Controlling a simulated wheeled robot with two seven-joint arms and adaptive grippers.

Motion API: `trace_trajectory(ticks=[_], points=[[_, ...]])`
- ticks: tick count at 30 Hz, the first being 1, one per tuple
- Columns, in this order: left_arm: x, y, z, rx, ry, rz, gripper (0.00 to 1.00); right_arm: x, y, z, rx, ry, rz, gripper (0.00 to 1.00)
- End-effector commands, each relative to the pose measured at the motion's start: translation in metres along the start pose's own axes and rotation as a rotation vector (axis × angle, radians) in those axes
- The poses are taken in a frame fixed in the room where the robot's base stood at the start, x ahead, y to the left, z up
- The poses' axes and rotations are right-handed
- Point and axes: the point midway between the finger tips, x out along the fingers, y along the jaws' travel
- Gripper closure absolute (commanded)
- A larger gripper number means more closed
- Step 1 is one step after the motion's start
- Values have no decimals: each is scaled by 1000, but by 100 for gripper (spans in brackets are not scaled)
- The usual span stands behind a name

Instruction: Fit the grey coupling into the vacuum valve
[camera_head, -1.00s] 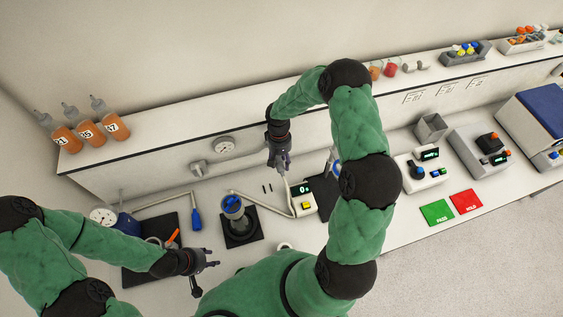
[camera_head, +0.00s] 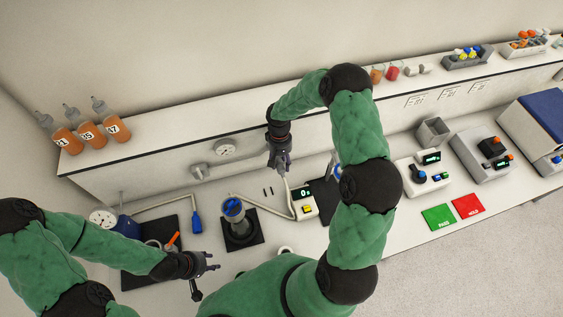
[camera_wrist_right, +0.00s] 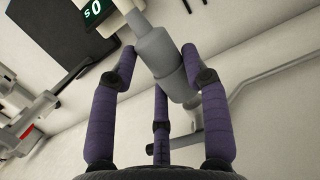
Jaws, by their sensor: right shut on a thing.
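My right gripper (camera_head: 281,166) is in front of the back wall, pointing down, to the right of the wall valve. In the right wrist view its fingers are closed around the grey coupling (camera_wrist_right: 153,48), a stepped cylinder. The coupling is mostly hidden in the head view. The vacuum valve (camera_head: 200,172) sits low on the wall below a round gauge (camera_head: 226,149), apart from my right gripper. A grey bar reaches from it toward the gripper; whether it touches the coupling I cannot tell. My left gripper (camera_head: 211,262) is open and empty near the front edge.
Orange bottles (camera_head: 90,134) stand on the shelf. Green and red mats lie right.

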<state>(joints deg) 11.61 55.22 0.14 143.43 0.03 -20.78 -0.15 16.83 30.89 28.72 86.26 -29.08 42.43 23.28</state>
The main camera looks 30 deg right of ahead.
Motion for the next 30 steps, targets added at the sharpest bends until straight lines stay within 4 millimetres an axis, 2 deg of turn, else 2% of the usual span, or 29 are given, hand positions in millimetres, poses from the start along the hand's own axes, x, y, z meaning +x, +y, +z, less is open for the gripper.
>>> trace_trajectory(ticks=[30], points=[[11,-4,0,0,0,0,60,-2,-1,-13,1,1,0,87]])
